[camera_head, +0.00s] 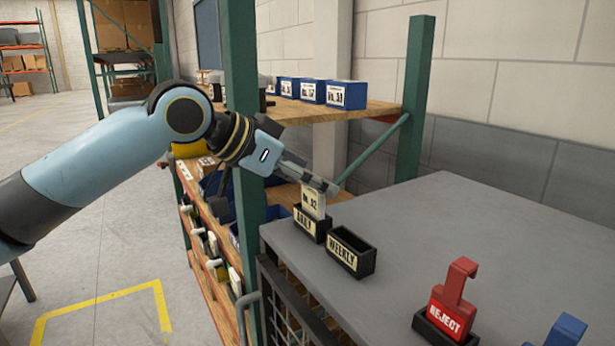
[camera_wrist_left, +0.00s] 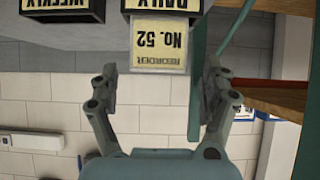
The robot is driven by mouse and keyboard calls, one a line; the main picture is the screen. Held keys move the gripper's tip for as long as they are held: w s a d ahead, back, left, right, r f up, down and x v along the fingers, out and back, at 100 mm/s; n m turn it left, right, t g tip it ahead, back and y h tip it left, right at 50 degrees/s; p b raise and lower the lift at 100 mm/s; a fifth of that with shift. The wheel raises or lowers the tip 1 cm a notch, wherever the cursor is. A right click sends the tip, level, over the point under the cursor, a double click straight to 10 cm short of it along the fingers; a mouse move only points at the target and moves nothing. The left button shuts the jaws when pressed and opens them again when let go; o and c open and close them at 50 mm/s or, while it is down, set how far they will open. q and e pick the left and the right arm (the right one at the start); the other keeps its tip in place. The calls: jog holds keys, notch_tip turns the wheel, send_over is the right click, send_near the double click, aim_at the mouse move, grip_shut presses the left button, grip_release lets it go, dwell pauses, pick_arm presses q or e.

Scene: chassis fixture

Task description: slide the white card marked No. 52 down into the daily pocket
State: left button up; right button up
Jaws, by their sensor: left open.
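The white card marked No. 52 (camera_head: 313,201) stands upright in the black daily pocket (camera_head: 308,224). Its lower part is hidden inside the pocket and its upper part with the number shows above the rim. In the left wrist view, which is upside down, the card (camera_wrist_left: 160,46) comes out of the daily pocket (camera_wrist_left: 161,5). My left gripper (camera_head: 325,186) is open just above the card in the head view. In the left wrist view its fingers (camera_wrist_left: 160,80) are spread wide on either side of the card's top end, apart from it. My right gripper is not in view.
The black weekly pocket (camera_head: 352,253) stands beside the daily one on the grey bench top (camera_head: 440,215). A red reject tag (camera_head: 452,302) and a blue tag (camera_head: 567,330) stand nearer. A green shelf post (camera_head: 243,130) and a shelf with blue boxes (camera_head: 347,95) are close behind.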

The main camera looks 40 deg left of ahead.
pick_arm(q)
jog(key=shift+r, duration=0.15)
notch_tip(320, 180, up, 10)
dwell(0.4)
